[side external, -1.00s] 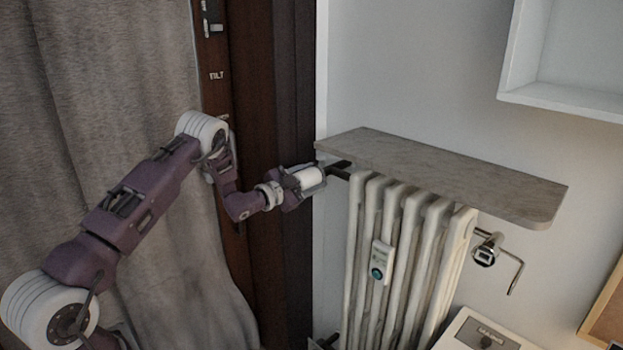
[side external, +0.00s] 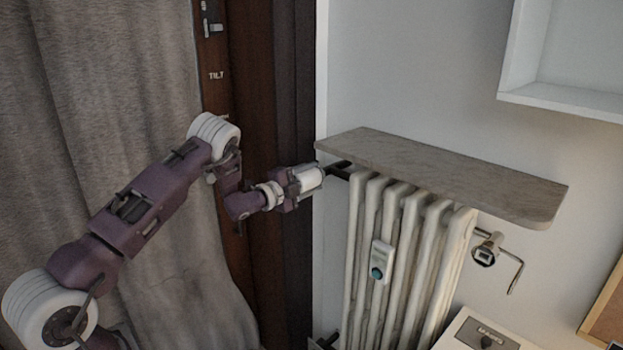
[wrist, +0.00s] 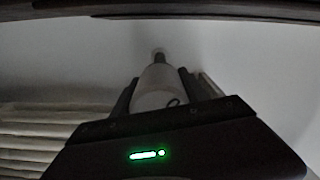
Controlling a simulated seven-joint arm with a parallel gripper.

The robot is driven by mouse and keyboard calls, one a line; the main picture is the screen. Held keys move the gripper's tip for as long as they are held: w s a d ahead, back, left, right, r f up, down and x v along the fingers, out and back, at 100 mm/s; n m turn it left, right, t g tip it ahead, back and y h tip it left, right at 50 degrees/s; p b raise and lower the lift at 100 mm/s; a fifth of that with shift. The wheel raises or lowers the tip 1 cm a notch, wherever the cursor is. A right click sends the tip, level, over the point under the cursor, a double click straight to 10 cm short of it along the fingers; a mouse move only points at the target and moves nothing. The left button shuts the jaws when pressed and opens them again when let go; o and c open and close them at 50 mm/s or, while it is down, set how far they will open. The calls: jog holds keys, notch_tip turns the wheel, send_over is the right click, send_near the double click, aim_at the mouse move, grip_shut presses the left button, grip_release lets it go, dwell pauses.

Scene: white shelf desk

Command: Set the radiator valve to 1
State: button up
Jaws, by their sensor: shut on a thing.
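The radiator valve (side external: 312,177) is a white, roughly cylindrical knob at the upper left end of the radiator, on a dark pipe. My gripper (side external: 304,181) comes at it from the left and is shut on it. In the wrist view the pale knob (wrist: 157,88) points away from me between the two dark fingers of my gripper (wrist: 157,82), one on each side. A small dark curved mark shows on the knob near the palm. I cannot read any number or pointer on it.
The white ribbed radiator (side external: 408,255) stands right of the valve, under a stone-coloured shelf (side external: 450,175) close above it. A small device (side external: 381,262) hangs on its ribs. A dark wooden frame (side external: 285,100) and a grey curtain (side external: 100,90) are behind my arm.

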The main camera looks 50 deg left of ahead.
dwell(0.3)
jog(key=o, duration=1.4)
jog(key=shift+c, duration=0.2)
jog(key=shift+s, duration=0.1)
